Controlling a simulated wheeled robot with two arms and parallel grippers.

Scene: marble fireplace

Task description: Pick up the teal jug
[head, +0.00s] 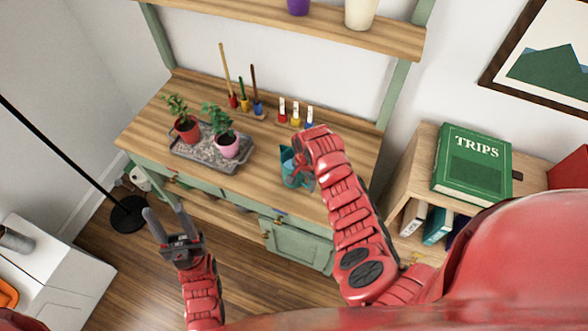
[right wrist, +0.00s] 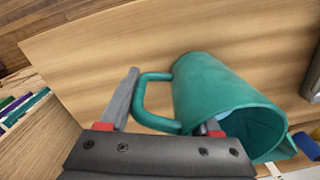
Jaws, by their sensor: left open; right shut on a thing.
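The teal jug (head: 289,169) is on or just above the wooden desk top, near its front edge, partly hidden by my right arm. In the right wrist view the jug (right wrist: 218,98) is tilted in the picture, its open mouth toward the lower right and its handle (right wrist: 148,100) to the left. My right gripper (right wrist: 165,105) is shut on the jug at the handle side. One finger shows left of the handle; the other is mostly hidden by the jug. I cannot tell whether the jug touches the desk. My left gripper (head: 165,211) is open and empty, in front of the desk.
A grey tray (head: 189,161) with two potted plants stands on the desk's left. A shelf (head: 330,30) hangs above. A bookcase (head: 405,190) with a green book (head: 472,165) stands right.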

